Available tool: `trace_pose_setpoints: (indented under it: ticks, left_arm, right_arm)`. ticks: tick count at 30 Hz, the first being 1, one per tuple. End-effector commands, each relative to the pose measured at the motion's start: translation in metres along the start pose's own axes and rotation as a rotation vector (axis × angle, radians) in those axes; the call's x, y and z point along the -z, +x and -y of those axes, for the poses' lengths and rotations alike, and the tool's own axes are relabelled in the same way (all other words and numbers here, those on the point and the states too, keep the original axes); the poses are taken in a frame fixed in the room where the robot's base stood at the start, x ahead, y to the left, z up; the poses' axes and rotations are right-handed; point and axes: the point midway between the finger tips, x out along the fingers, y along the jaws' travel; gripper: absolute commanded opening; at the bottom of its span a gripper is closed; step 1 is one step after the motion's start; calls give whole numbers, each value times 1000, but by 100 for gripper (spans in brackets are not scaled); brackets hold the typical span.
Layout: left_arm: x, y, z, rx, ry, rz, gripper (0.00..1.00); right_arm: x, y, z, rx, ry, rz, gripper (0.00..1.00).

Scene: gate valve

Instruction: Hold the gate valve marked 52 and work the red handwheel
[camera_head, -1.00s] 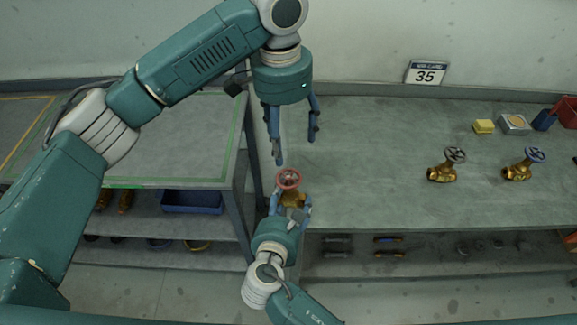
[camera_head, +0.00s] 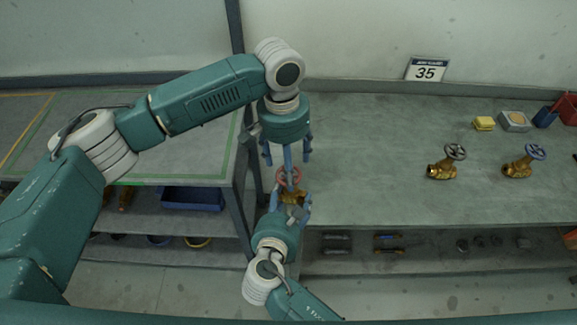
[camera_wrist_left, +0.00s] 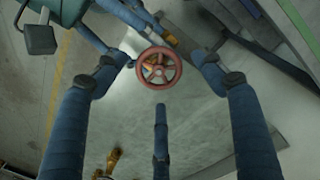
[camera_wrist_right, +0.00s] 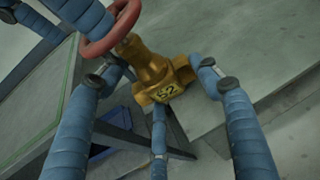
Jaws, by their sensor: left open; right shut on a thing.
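The brass gate valve (camera_wrist_right: 150,75) has a yellow mark that reads 52 in the right wrist view. Its red handwheel (camera_wrist_left: 159,68) faces up toward the left wrist camera. My right gripper (camera_head: 292,210) is shut on the valve body and holds it upright in front of the workbench edge; the valve also shows in the head view (camera_head: 291,196). My left gripper (camera_head: 287,160) points down just above the handwheel. Its blue fingers are open and spread around the wheel, with no clear contact; the wheel is partly hidden by a finger in the head view.
A workbench (camera_head: 370,150) holds a brass valve with a dark wheel (camera_head: 443,165) and one with a blue wheel (camera_head: 522,164). A sign reading 35 (camera_head: 426,70) stands behind. A yellow sponge (camera_head: 484,123) lies back right. A green-edged table (camera_head: 170,135) is at left.

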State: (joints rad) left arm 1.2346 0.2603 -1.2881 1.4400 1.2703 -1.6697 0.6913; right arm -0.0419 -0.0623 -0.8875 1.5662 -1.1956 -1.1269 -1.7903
Motion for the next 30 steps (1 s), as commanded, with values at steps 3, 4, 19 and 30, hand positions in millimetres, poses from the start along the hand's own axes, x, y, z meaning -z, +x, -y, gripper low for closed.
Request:
trace_pose_setpoints:
  ticks: [3, 4, 19, 30]
  left_arm:
    - [0, 10, 0, 1, 0, 0, 69]
    - [0, 11, 0, 1, 0, 0, 69]
    - [0, 13, 0, 0, 0, -1, 31]
    - [1, 13, 0, 2, 88, -4, 24]
  right_arm:
    - [-2, 0, -1, -1, 1, 4, 31]
    - [-2, 0, -1, -1, 1, 4, 31]
    - [-2, 0, -1, -1, 1, 4, 31]
    - [-2, -1, -2, -3, 1, 4, 31]
